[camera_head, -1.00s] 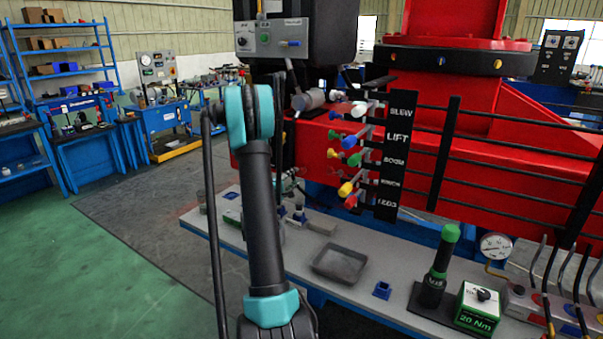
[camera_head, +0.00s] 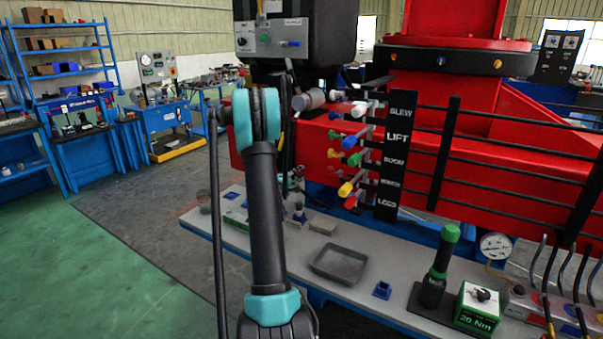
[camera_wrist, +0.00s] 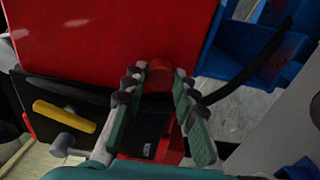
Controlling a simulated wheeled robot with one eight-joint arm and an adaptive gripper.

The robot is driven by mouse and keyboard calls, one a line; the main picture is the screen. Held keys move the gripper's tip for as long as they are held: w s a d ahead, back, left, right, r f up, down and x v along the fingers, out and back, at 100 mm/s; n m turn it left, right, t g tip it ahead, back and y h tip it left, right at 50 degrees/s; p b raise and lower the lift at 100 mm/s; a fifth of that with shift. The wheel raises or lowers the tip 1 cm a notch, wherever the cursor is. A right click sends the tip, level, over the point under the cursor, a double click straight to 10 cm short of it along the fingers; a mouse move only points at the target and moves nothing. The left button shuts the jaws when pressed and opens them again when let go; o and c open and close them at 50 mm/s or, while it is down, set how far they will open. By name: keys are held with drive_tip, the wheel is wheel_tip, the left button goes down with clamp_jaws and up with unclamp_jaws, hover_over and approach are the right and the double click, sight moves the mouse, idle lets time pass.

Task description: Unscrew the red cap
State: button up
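In the wrist view the two fingers of my gripper (camera_wrist: 160,78) stand apart, one on each side of a short red cylinder (camera_wrist: 159,77) that looks like the red cap. A narrow gap shows on the cap's right side; contact on the left is unclear. My gripper looks open. In the head view a red cap (camera_head: 351,202) shows at the bottom of the valve column, beside the LEGS label, under a yellow cap (camera_head: 346,189). My arm hides my gripper there, so I cannot tell whether both views show the same cap.
A yellow handle (camera_wrist: 63,115) and a black plate (camera_wrist: 145,135) lie close to the fingers. In the head view the grey bench holds a shallow tray (camera_head: 313,266), a green-topped post (camera_head: 441,250) and a 20 Nm box (camera_head: 478,306).

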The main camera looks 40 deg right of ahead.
clamp_jaws()
drive_tip(key=n, duration=0.5)
idle(0.4)
drive_tip(key=shift+a+n, duration=0.1)
drive_tip(key=shift+n, duration=0.8)
drive_tip(key=n, duration=0.3)
drive_tip(key=shift+n, duration=0.3)
